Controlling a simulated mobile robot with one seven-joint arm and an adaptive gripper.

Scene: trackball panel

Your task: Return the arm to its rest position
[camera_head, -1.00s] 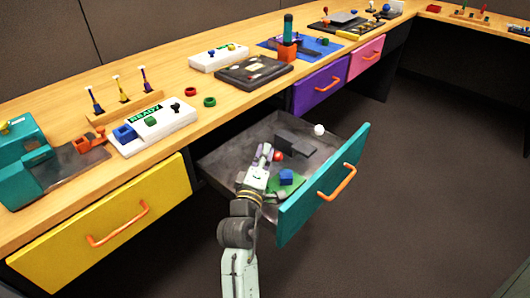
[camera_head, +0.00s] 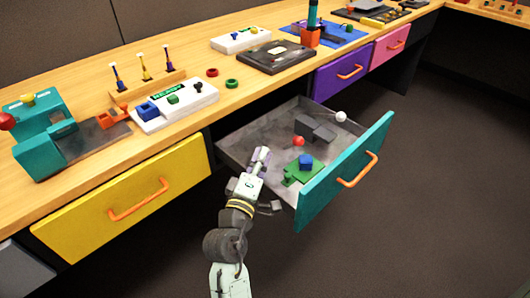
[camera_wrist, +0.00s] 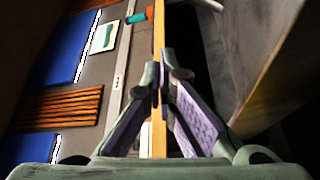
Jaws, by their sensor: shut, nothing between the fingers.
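My gripper (camera_head: 262,156) is at the near left edge of the open teal drawer (camera_head: 343,177) in the head view. It holds nothing. In the wrist view my gripper (camera_wrist: 160,78) has its two fingertips together in front of a thin wooden-coloured edge. My arm reaches up from the bottom of the head view, in front of the desk, and hides part of the drawer's near side.
A yellow drawer (camera_head: 125,200) is shut at left. Dark floor (camera_head: 440,200) is clear at right.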

